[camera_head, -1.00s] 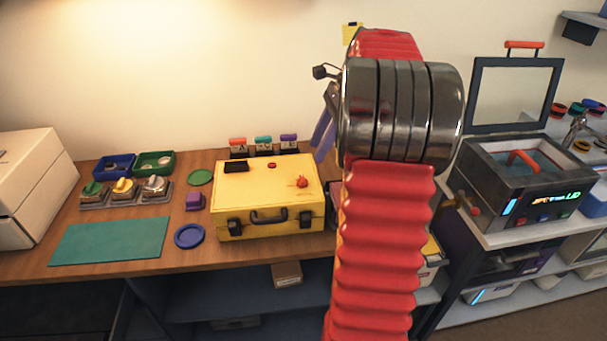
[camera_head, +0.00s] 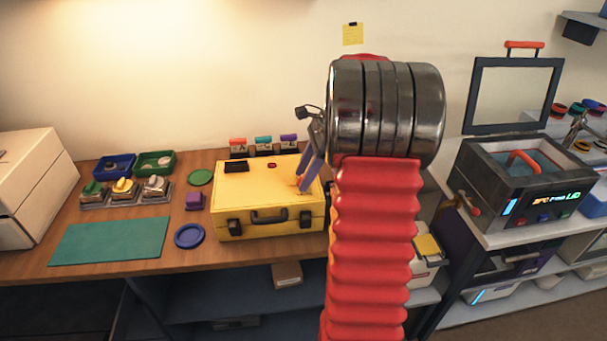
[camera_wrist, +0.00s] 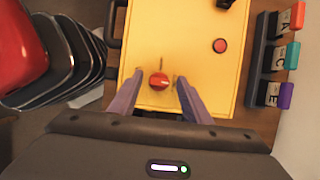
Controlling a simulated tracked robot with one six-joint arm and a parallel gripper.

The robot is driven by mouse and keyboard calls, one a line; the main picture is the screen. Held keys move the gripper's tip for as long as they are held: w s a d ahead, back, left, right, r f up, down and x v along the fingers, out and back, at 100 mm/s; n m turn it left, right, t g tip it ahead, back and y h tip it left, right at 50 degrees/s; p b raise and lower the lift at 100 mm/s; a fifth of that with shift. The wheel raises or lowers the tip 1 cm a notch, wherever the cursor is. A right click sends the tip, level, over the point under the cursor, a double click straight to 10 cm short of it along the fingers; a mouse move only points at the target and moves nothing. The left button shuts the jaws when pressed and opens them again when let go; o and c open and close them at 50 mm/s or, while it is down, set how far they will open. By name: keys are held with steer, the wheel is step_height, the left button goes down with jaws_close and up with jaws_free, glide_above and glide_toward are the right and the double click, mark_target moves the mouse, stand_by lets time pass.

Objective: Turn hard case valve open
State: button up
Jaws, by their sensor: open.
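The yellow hard case (camera_head: 250,197) lies shut on the wooden bench, its latches and black handle facing the front. Its red valve knob (camera_wrist: 159,80) shows on the lid in the wrist view, near the case's right end; in the head view my gripper hides it. My gripper (camera_head: 303,187) points down over that end of the lid. In the wrist view its two purple fingers (camera_wrist: 157,92) stand apart, one on each side of the knob, with visible gaps. The gripper is open and empty. I cannot tell the exact height of the fingertips above the lid.
A smaller red button (camera_wrist: 220,46) sits on the lid. Labelled holders with coloured tops (camera_head: 263,148) stand behind the case. A teal mat (camera_head: 110,242) lies further left.

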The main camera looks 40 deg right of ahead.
steer(key=shift+c, duration=0.4)
steer(key=c, duration=0.9)
steer(key=shift+a, duration=0.2)
steer(key=shift+c, duration=0.3)
steer(key=shift+d, duration=0.2)
